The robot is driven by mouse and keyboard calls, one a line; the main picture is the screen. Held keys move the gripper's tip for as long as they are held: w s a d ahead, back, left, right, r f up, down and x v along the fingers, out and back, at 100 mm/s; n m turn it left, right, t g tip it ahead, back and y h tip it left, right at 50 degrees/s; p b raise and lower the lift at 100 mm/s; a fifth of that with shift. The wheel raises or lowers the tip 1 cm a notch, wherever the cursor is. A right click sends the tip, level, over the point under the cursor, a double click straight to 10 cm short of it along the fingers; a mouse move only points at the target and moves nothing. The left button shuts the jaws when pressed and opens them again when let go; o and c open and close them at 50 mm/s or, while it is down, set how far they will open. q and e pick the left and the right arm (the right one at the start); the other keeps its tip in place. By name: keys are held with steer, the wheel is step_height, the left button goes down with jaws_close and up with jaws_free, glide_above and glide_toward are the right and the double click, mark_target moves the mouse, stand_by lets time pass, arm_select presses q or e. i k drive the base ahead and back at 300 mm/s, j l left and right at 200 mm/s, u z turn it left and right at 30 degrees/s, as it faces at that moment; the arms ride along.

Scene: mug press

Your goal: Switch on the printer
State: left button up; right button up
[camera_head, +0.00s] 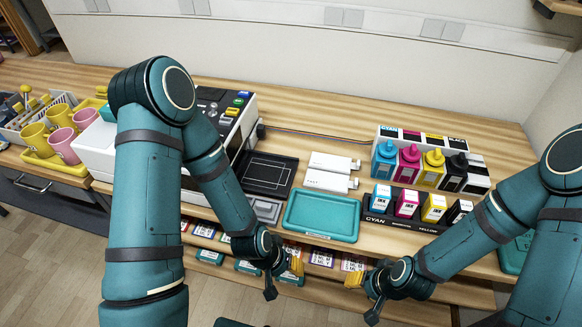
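The printer is a white machine (98,148) at the left of the table, with a dark control panel (222,106) carrying blue, green and yellow buttons. My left arm crosses in front of it and hides much of its middle. A dark flat plate (268,174) extends at its right side. I cannot tell which control is the power switch. My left gripper (284,279) is at the table's front edge, right of and nearer than the printer, with spread fingers and nothing visible between them. My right gripper (364,296) is farther right, also spread and empty, away from the printer.
Yellow and pink mugs (61,146) are at the far left. Shelves with labelled packets (322,257) lie below the front edge.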

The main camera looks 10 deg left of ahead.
mark_target(213, 107)
steer(key=k+j+u, duration=0.1)
steer(key=u, duration=0.25)
steer(key=j+u, duration=0.3)
steer(key=k+j+u, duration=0.1)
steer(key=u, duration=0.25)
